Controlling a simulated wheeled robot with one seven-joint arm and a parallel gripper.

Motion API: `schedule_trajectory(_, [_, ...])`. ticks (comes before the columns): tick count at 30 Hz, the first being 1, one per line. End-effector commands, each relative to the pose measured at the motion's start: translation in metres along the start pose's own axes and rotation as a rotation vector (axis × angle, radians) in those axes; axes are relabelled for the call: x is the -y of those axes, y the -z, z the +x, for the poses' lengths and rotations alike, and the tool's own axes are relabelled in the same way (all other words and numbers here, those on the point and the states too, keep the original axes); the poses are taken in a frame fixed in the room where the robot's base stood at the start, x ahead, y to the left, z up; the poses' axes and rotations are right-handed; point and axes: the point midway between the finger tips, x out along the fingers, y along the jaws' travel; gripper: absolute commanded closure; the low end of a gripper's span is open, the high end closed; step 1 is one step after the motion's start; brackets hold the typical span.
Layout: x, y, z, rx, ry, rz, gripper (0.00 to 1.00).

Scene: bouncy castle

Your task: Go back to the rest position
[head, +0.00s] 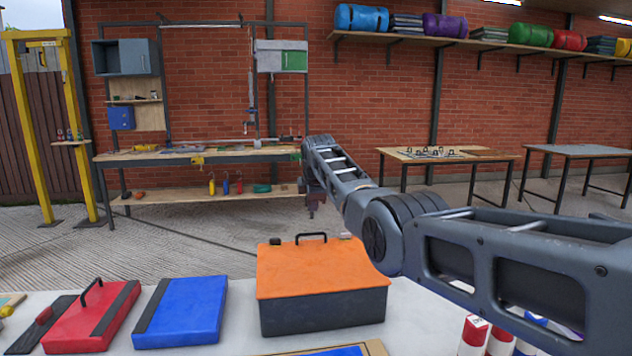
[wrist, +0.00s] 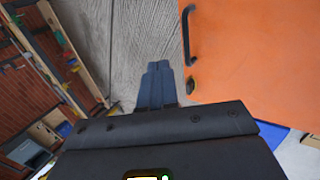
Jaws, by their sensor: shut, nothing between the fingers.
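My gripper (wrist: 157,75) shows in the wrist view with its two dark fingers together and nothing between them. In the head view my arm reaches in from the right, and the gripper (head: 314,205) hangs at its far end, small and partly hidden by the wrist, in the air beyond the toolbox. The toolbox (head: 322,312) has an orange lid and a dark body and stands on the light table. Its orange lid (wrist: 250,60) and black handle also show at the right of the wrist view, beside the fingers and apart from them.
A blue case (head: 182,312) and a red case (head: 92,318) lie left of the toolbox on the white table (head: 235,335). Red-and-white cylinders (head: 473,336) stand under my arm at the right. A workbench (head: 200,157) stands at the back wall, with open floor before it.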

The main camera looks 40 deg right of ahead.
Motion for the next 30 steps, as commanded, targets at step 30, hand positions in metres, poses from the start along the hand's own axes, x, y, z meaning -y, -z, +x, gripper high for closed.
schedule_trajectory(30, [-0.052,-0.002,-0.097,0.0,-0.007,0.001,1.0])
